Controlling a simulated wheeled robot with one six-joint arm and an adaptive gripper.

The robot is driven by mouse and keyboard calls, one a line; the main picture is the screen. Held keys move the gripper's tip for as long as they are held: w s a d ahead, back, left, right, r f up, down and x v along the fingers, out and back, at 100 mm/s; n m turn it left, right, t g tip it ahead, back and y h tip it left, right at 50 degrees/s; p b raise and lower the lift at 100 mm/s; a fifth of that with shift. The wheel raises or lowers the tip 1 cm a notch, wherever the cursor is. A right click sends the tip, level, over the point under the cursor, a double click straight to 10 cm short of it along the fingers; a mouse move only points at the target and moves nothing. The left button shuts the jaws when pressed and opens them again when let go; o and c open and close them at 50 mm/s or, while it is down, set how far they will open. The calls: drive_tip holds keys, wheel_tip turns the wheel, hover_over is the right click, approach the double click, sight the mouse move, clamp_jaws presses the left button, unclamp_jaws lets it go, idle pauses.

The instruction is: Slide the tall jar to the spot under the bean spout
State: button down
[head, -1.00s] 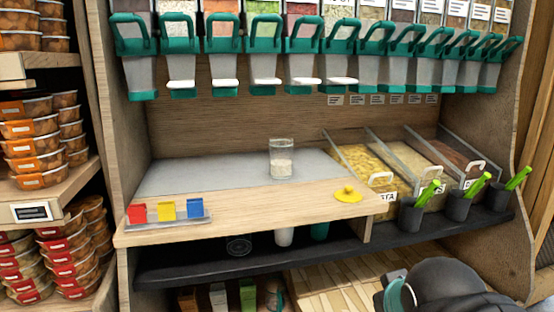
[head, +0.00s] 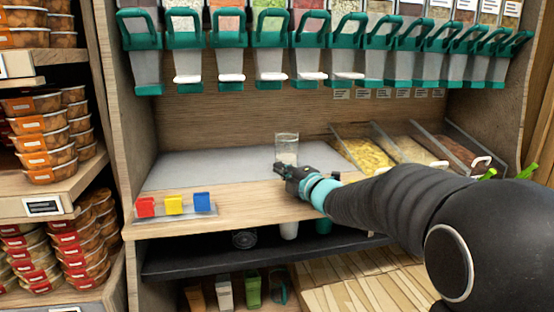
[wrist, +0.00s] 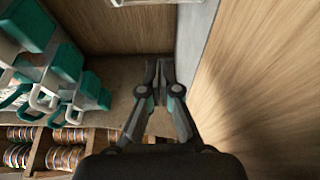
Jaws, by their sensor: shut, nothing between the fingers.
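The tall jar (head: 286,146) is clear glass with pale contents and stands upright on the grey mat (head: 215,165) of the wooden counter. My gripper (head: 284,170) is just in front of the jar in the head view and hides its lower part. I cannot tell whether they touch. In the wrist view my gripper (wrist: 158,75) has its fingers together with nothing between them, and I cannot make out the jar there. A row of dispensers with teal spouts (head: 270,84) hangs above the counter; I cannot tell which one holds beans.
Red, yellow and blue blocks (head: 174,205) stand in a small tray at the counter's front left. Clear bins of dry food (head: 362,152) sit to the right, partly behind my arm. A dark shelf (head: 200,259) with cups runs below. The mat left of the jar is clear.

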sight(287, 151)
drive_tip(key=p+x, duration=0.1)
drive_tip(key=x, duration=0.8)
drive_tip(key=shift+w+a, duration=0.1)
drive_tip(key=shift+a, duration=0.15)
drive_tip(key=d, duration=0.1)
drive_tip(key=w+d, duration=0.1)
drive_tip(key=shift+w+d+p, duration=0.2)
drive_tip(key=shift+d+p, duration=0.1)
drive_tip(key=shift+d, duration=0.05)
drive_tip(key=shift+w+d, duration=0.15)
drive_tip(key=shift+d, duration=0.3)
